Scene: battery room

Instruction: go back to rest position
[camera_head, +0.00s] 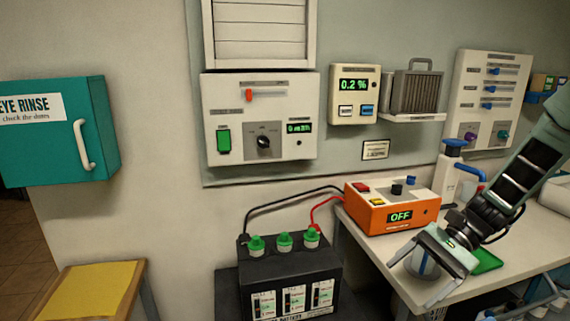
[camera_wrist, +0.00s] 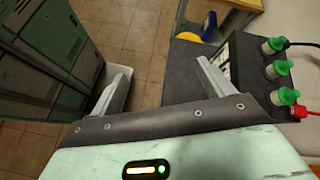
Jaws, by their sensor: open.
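My gripper (camera_head: 422,277) is at the right of the head view, in front of the bench and below the orange charger box. In the wrist view my gripper (camera_wrist: 155,92) has its two fingers spread wide, with nothing between them but tiled floor and a dark grey surface. A round grey-blue thing shows between the fingers in the head view; I cannot tell whether it lies behind them. The black battery (camera_head: 290,275) with three green caps stands left of my gripper. It also shows at the right of the wrist view (camera_wrist: 240,65), beside one finger.
The orange charger (camera_head: 390,212) reads OFF and sits on the bench (camera_head: 415,296), with black and red cables to the battery. A white-and-blue bottle (camera_head: 447,178) and a green tray (camera_head: 486,262) are near my arm. A yellow-topped stand (camera_head: 95,290) is at left. Tiled floor (camera_wrist: 125,35) is open.

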